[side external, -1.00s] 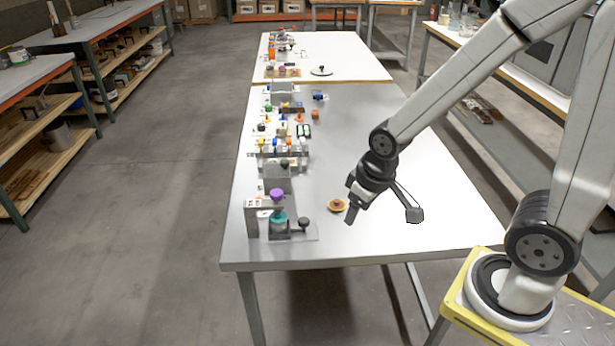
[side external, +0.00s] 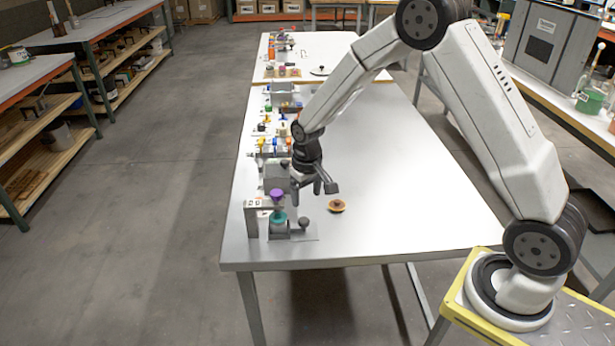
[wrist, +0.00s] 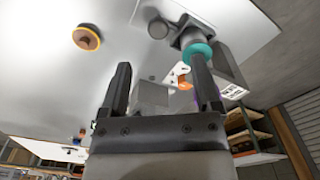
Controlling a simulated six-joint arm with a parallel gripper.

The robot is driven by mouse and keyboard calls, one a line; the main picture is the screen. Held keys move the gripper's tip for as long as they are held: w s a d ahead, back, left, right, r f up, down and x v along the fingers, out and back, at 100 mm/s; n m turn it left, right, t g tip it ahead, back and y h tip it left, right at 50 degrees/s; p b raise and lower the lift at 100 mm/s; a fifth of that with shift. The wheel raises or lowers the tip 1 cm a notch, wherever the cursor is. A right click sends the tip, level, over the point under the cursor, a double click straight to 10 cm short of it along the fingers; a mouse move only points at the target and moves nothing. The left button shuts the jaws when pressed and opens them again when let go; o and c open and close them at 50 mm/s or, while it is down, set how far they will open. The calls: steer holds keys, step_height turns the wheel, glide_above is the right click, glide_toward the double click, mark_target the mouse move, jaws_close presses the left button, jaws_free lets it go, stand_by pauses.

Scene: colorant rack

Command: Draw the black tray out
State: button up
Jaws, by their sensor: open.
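I cannot make out a black tray for certain in either view. A grey box-like unit (side external: 276,178) stands at the table's left edge, with a small dark part (side external: 284,163) at its top, just left of my gripper. My gripper (side external: 305,192) points down above the table beside this unit. In the wrist view its two dark fingers (wrist: 160,65) are spread apart with nothing seen held. A grey block (wrist: 150,97) shows beyond and between the fingers; its full shape is hidden.
A stand with a purple knob (side external: 276,195), a teal ring (side external: 278,216) and a dark round knob (side external: 303,222) is close in front. A round wooden piece (side external: 337,206) lies to the right. Several small coloured items line the left edge behind. The table's right side (side external: 410,200) is clear.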

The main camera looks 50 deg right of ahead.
mark_target(304, 220)
steer(key=shift+w+d+f, duration=0.2)
steer(key=shift+w+f, duration=0.2)
steer(key=shift+f, duration=0.1)
steer(key=shift+w+d+f, duration=0.15)
steer(key=shift+w+f, duration=0.25)
steer(key=shift+f, duration=0.05)
steer(key=shift+f, duration=3.9)
steer(key=shift+c, duration=0.2)
jaws_close()
